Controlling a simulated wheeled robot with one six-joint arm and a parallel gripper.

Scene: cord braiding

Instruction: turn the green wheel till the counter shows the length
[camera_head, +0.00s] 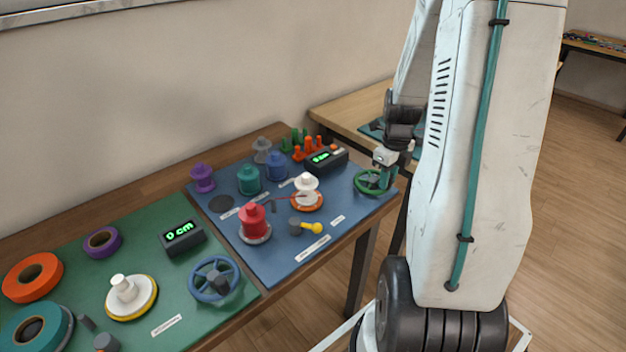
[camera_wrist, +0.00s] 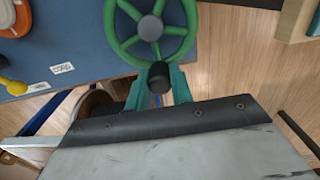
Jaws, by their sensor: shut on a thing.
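The green wheel (camera_head: 371,182) lies at the right end of the blue mat (camera_head: 283,262). In the wrist view the green wheel (camera_wrist: 128,42) shows its spokes and a grey hub. My gripper (camera_head: 386,160) is over the wheel's rim. In the wrist view my gripper (camera_wrist: 158,90) is shut on the wheel's dark knob (camera_wrist: 159,76) at the rim. The counter (camera_head: 325,160) behind the wheel has lit green digits; they look like "0 cm" but are small.
A green mat (camera_head: 190,325) at left holds a blue wheel (camera_head: 214,279), a second counter (camera_head: 182,238) reading 0 cm, and orange and purple rolls. Teal, blue and purple spools stand at the blue mat's back. A yellow-ended handle (camera_head: 312,227) lies near the front edge.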

